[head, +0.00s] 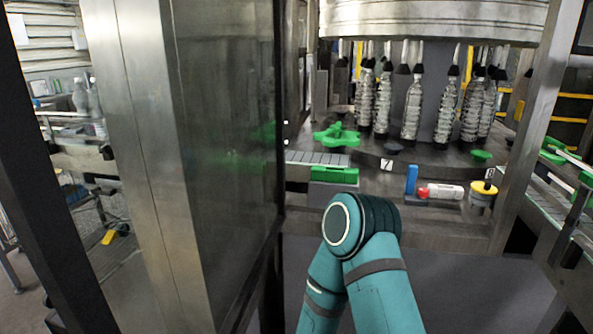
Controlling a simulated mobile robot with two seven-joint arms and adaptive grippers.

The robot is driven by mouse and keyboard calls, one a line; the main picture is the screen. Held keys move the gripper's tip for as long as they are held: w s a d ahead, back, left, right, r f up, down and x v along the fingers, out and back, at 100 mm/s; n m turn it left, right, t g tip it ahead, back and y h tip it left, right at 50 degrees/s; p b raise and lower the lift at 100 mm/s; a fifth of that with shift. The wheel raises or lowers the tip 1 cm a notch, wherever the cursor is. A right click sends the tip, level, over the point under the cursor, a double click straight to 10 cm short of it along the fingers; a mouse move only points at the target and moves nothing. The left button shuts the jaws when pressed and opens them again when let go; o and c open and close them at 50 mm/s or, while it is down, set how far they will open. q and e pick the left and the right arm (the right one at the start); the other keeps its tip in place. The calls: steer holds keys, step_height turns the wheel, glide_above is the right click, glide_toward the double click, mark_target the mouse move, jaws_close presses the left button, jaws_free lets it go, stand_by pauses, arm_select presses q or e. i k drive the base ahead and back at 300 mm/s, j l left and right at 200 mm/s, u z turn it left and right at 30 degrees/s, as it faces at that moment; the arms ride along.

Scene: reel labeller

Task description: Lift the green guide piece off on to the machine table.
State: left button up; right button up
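A green block (334,174) sits at the front edge of the machine table (400,170), below the end of a grey slatted conveyor. A green star-shaped piece (336,136) lies just behind it. I cannot tell for sure which of these is the guide piece. A small green part (481,155) sits farther right on the table. One teal arm of mine rises from the bottom middle, its elbow just in front of the green block. Neither gripper shows, so I see nothing held.
Right on the table's front ledge are a blue block (411,178), a white bottle with a red cap (440,191) and a yellow-and-black round item (484,190). Several clear bottles (412,108) hang behind. A steel post and glass panel (222,150) stand left, another post (527,120) right.

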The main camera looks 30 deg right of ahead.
mark_target(332, 174)
steer(key=l+u, duration=0.75)
steer(key=l, duration=0.15)
